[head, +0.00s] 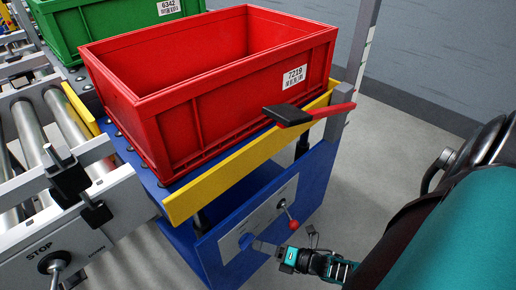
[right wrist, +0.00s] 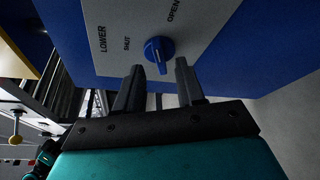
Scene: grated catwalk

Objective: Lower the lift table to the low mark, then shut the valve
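The lift table's blue body (head: 312,185) has a yellow rim (head: 240,158) and carries a red crate (head: 200,120) labelled 7219. A grey panel on its side has a red-balled lever (head: 291,223) and a blue valve knob (head: 246,240). In the right wrist view the valve knob (right wrist: 159,50) sits between the SHUT and OPEN labels; LOWER is printed nearby. My right gripper (head: 264,247) is at the panel's lower end. Its fingers (right wrist: 158,76) are apart, just short of the knob with nothing between them. My left gripper is not seen.
A post with a marked strip (head: 367,48) stands at the table's right corner, beside a red arm with a black end (head: 287,115). A roller conveyor (head: 35,125) with a STOP switch (head: 56,264) adjoins at left. A green crate (head: 100,28) stands behind. The floor at right is clear.

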